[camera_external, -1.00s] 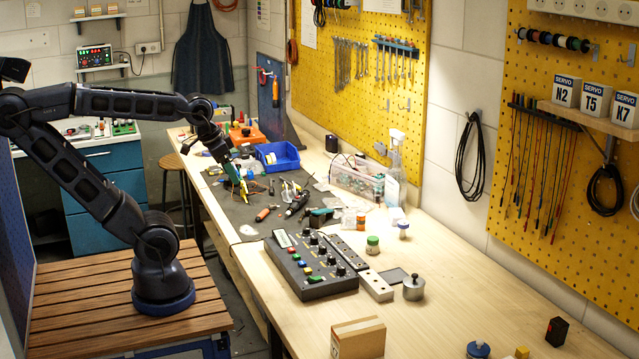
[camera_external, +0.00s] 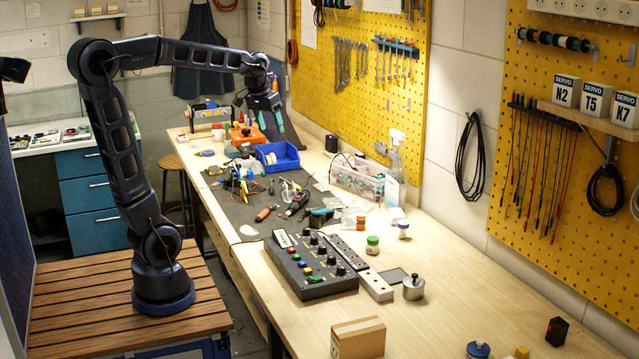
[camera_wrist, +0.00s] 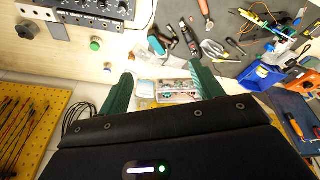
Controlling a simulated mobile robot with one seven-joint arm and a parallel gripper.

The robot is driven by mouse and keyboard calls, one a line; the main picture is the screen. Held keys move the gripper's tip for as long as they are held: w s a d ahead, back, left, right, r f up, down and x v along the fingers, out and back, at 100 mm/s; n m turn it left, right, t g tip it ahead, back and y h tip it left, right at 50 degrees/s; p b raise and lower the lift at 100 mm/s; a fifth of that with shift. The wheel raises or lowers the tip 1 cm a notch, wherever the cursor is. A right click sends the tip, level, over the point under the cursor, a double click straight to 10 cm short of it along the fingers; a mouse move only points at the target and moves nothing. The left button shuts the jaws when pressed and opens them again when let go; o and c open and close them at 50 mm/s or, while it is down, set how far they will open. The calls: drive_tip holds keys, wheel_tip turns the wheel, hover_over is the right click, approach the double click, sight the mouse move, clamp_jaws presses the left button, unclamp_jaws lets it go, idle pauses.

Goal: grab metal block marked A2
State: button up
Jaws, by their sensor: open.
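No A2 mark can be read on anything in the frames. A pale metal block with holes (camera_external: 375,284) lies beside the black control box (camera_external: 313,268) in the external view. The control box also shows at the top left of the wrist view (camera_wrist: 92,22). My gripper (camera_external: 267,117) is raised above the far part of the bench, well away from these blocks. Its green fingers (camera_wrist: 160,85) are spread apart with nothing held between them.
A knobbed metal cylinder (camera_external: 413,287) stands right of the pale block. A cardboard box (camera_external: 358,338) stands at the front. Jars, loose tools, a clear bin (camera_external: 357,180) and a blue bin (camera_external: 278,157) crowd the middle and back.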

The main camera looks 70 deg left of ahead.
drive_tip(key=w+a+f+n+g, duration=0.15)
drive_tip(key=w+a, duration=0.25)
drive_tip(key=a, duration=0.8)
drive_tip(key=w+a+f+n, duration=0.2)
drive_tip(key=w+a+n, duration=0.1)
drive_tip(key=a, duration=0.9)
drive_tip(key=w+a+f+n, duration=0.2)
drive_tip(key=w+a, duration=0.2)
drive_tip(key=a, duration=0.8)
drive_tip(key=n+g, duration=0.2)
drive_tip(key=n, duration=0.4)
hover_over(214, 168)
drive_tip(key=w, duration=0.1)
drive_tip(key=shift+h, duration=0.4)
wheel_tip(214, 168, down, 26)
drive_tip(key=shift+s+a+f, duration=0.1)
drive_tip(key=shift+s+f, duration=0.1)
drive_tip(key=shift+f, duration=1.1)
drive_tip(key=shift+s+a+f, duration=0.1)
drive_tip(key=shift+s+f, duration=0.05)
drive_tip(key=shift+f, duration=1.15)
